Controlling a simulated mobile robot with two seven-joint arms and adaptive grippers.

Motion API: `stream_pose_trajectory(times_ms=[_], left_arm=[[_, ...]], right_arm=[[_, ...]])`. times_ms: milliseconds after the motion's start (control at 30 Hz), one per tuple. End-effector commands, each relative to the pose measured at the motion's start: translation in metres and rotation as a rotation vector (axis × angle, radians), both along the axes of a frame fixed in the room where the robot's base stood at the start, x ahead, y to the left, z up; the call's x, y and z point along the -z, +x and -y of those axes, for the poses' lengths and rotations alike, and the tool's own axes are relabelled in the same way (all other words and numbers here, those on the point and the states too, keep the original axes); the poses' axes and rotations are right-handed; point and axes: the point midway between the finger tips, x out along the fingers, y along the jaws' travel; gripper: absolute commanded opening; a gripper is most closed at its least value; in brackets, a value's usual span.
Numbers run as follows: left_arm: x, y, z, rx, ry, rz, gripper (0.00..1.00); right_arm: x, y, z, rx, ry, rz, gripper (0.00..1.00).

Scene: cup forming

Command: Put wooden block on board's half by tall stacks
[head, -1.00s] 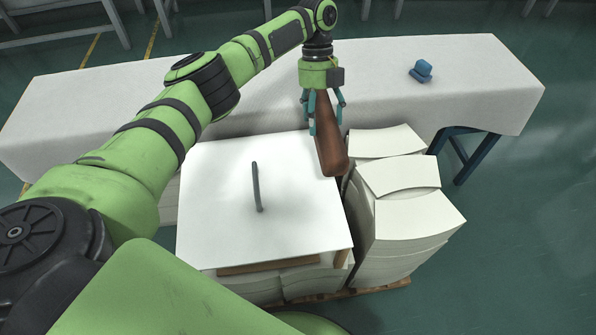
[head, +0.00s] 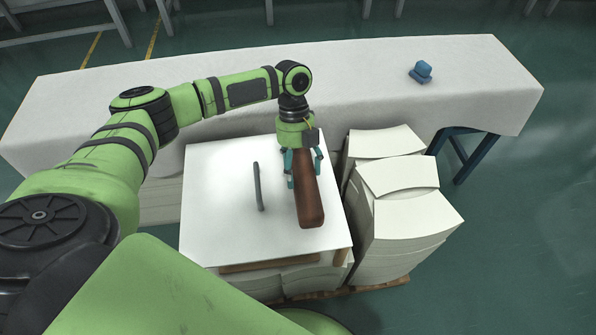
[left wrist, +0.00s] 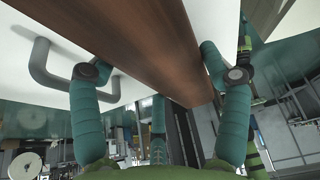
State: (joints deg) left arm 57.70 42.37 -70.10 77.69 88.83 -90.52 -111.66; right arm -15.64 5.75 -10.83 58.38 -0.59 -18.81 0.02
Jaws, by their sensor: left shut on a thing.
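The wooden block (head: 308,200) is a long dark brown bar. My left gripper (head: 302,165) is shut on it, and in the left wrist view the block (left wrist: 150,45) runs between the teal fingers (left wrist: 160,110). The white board (head: 220,200) lies on stacks of paper and has a grey handle (head: 258,187) near its middle. The block is over the board's right half, right of the handle, on the side of the tall stacks (head: 400,190). I cannot tell whether the block touches the board. My right gripper is not in view.
The tall paper stacks stand close to the board's right edge. A long table with a white cloth (head: 400,85) runs behind and bears a small blue object (head: 421,72). The board's left half is clear apart from the handle. Green floor lies at the right.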

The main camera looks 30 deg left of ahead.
Motion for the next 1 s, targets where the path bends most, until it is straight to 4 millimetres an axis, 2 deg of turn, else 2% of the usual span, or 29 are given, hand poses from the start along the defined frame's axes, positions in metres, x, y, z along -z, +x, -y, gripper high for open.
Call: stream_pose_trajectory(times_ms=[100, 300, 333, 367, 400, 800, 867, 1000], left_arm=[[0.015, 0.001, 0.0, -0.001, -0.001, 0.0, 0.18], [0.016, 0.001, 0.0, 0.0, -0.001, 0.002, 0.18], [0.018, 0.0, 0.0, 0.0, 0.001, 0.001, 0.84], [0.018, 0.0, 0.0, 0.0, 0.001, 0.0, 0.96], [0.018, 0.0, 0.0, 0.0, 0.001, 0.001, 1.0], [0.015, 0.001, -0.001, 0.0, 0.0, 0.001, 1.0], [0.01, 0.003, -0.002, -0.001, 0.0, 0.003, 1.0], [-0.011, 0.01, -0.007, -0.001, -0.001, 0.003, 1.0]], right_arm=[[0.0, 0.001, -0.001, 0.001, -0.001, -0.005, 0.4], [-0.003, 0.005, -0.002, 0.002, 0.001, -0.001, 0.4], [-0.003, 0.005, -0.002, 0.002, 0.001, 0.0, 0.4], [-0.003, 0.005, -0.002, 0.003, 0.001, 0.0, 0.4], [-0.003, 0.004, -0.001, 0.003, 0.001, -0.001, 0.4], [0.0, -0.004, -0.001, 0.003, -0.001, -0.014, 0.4], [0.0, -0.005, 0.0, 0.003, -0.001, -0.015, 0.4], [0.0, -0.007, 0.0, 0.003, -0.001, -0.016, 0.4]])
